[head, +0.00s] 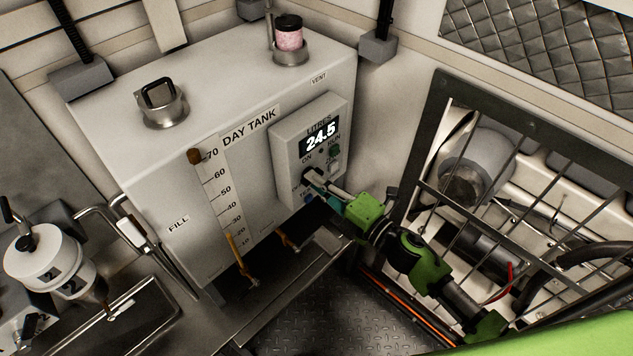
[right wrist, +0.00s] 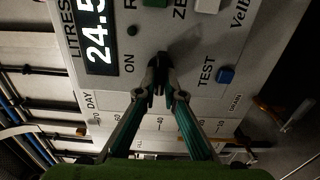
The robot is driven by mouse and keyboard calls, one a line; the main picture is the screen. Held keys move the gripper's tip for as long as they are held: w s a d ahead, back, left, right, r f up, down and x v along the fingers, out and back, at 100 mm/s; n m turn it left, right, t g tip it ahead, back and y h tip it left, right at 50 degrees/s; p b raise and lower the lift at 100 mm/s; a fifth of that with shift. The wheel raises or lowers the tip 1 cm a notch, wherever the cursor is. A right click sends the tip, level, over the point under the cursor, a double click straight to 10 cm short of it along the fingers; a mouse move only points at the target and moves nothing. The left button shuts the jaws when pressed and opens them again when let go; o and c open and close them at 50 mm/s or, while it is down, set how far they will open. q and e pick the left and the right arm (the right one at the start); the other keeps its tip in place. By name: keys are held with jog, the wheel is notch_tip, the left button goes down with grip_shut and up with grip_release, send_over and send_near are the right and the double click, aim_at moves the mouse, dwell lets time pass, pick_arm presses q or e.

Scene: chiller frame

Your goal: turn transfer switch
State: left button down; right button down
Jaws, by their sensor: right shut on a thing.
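The control box (head: 286,150) on the front of the day tank has a display (head: 320,137) reading 24.5 under the word LITRES. A dark switch knob (right wrist: 165,61) sits on its panel between the ON and TEST labels. My right gripper (head: 312,180) reaches the panel from the lower right in the head view. In the right wrist view its fingertips (right wrist: 158,82) are shut on the knob and hide part of it. The knob's exact pointing angle is hard to tell. My left gripper is out of view.
The white day tank (head: 190,105) carries a level scale and a FILL label. A blue button (right wrist: 226,75) sits beside TEST. A barred guard (head: 455,192) over machinery stands to the right. White numbered canisters (head: 40,250) are at the left. Patterned floor (head: 310,325) lies below.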

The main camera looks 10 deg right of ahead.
jog(key=shift+f, duration=0.1)
jog(key=c, duration=2.1)
grip_release()
jog(key=shift+c, duration=0.2)
jog(key=shift+s+d, duration=0.1)
jog(key=v, duration=1.2)
